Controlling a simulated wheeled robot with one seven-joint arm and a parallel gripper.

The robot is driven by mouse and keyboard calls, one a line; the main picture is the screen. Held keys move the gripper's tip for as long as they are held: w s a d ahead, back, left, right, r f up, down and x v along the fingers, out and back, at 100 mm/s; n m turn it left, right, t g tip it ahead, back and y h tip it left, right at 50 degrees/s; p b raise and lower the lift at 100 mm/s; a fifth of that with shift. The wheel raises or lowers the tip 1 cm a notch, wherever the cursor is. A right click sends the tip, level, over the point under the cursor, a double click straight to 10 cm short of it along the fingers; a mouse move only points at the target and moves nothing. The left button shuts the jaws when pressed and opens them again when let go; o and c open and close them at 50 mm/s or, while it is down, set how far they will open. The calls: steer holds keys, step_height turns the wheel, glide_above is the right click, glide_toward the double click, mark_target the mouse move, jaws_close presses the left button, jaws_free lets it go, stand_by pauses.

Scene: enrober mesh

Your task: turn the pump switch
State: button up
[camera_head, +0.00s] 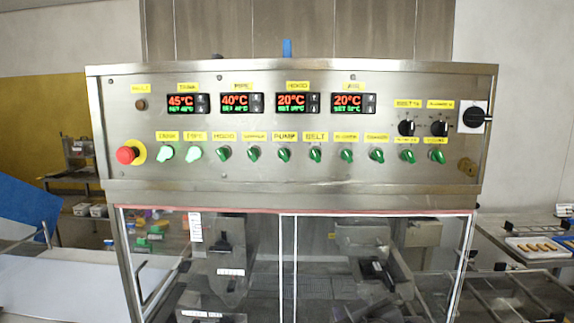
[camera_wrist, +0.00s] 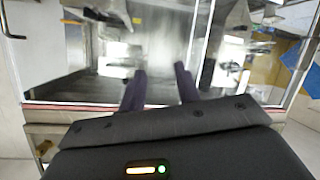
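The pump switch (camera_head: 284,155) is a green knob in the lower row of the steel control panel (camera_head: 340,184), under a yellow label that reads PUMP. It is unlit, unlike the two glowing knobs at the left of the row. My gripper (camera_wrist: 160,80) shows only in the wrist view. Its two dark fingers are apart with nothing between them. They point toward the machine's glass front, below the panel. The pump switch cannot be made out in the wrist view.
Similar green knobs flank the pump switch closely, including the belt knob (camera_head: 315,155). A red emergency button (camera_head: 126,155) sits at the panel's left, and a black rotary switch (camera_head: 474,117) at its right. Temperature displays (camera_head: 291,103) are above. A tray (camera_head: 540,246) lies on the right.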

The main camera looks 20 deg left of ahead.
mark_target(284, 158)
steer(key=s+a+r+n+t+y, duration=0.1)
steer(key=s+a+r+t+y, duration=0.1)
steer(key=r, duration=0.7)
steer(key=s+a+r+n+t+y, duration=0.2)
steer(key=s+a+r+t, duration=0.2)
steer(key=r, duration=0.6)
steer(key=shift+s+a+r+t, duration=0.15)
steer(key=shift+a+r+t, duration=0.2)
steer(key=shift+a, duration=0.7)
steer(key=p+x, duration=0.7)
steer(key=x, duration=1)
steer(key=shift+a+r, duration=0.15)
jaws_close()
